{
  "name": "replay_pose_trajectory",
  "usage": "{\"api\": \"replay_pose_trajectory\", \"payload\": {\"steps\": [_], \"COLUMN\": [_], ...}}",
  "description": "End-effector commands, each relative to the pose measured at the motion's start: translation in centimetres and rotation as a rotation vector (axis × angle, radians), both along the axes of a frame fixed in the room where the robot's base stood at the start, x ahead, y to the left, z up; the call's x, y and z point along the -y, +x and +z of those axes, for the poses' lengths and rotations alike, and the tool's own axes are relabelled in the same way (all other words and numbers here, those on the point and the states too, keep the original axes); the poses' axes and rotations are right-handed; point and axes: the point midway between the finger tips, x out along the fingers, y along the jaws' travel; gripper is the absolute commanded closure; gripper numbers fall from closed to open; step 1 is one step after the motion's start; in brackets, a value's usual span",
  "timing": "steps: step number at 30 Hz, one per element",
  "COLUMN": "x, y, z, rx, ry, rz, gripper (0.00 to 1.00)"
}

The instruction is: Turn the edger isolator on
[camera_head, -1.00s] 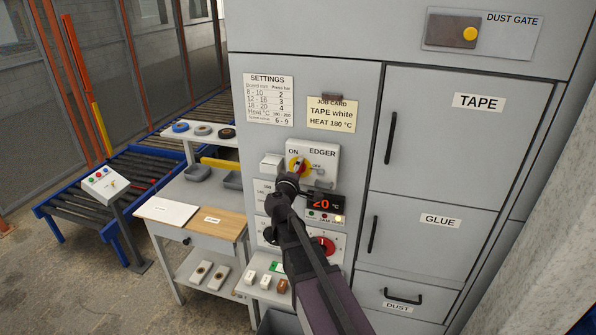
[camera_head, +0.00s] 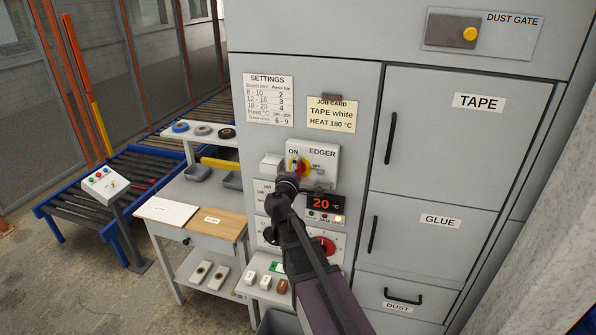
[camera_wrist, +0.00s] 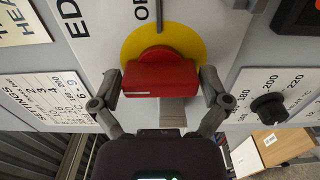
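The edger isolator (camera_head: 305,172) is a red handle on a yellow disc, on a white plate marked EDGER. ON is printed above the disc and OFF to its right. In the head view the handle looks upright, towards ON. In the wrist view the red handle (camera_wrist: 160,76) lies across the picture on the yellow disc (camera_wrist: 188,38), with its white mark at the left end. My gripper (camera_wrist: 160,85) has one finger at each end of the handle, closed against it. In the head view my gripper (camera_head: 288,180) partly covers the disc's lower left.
Just below are a temperature display (camera_head: 322,204) reading 20 °C and a red dial (camera_head: 326,244). A job card (camera_head: 332,114) hangs above. A bench (camera_head: 225,222) stands to the left.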

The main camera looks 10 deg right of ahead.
Motion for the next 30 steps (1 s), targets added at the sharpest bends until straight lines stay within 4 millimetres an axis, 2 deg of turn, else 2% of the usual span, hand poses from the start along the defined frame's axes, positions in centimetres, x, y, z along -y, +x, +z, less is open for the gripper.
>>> {"api": "replay_pose_trajectory", "payload": {"steps": [11,17,23,30], "x": [0.0,-0.5,-1.6,-3.5], "y": [-0.2,-1.0,-3.1,-6.4], "z": [0.0,0.0,-0.1,0.0], "rx": [0.001,0.001,0.001,0.001], "ry": [0.003,0.004,0.003,0.003], "rz": [-0.001,0.000,0.000,0.001], "gripper": [0.00,0.00,0.00,0.00]}}
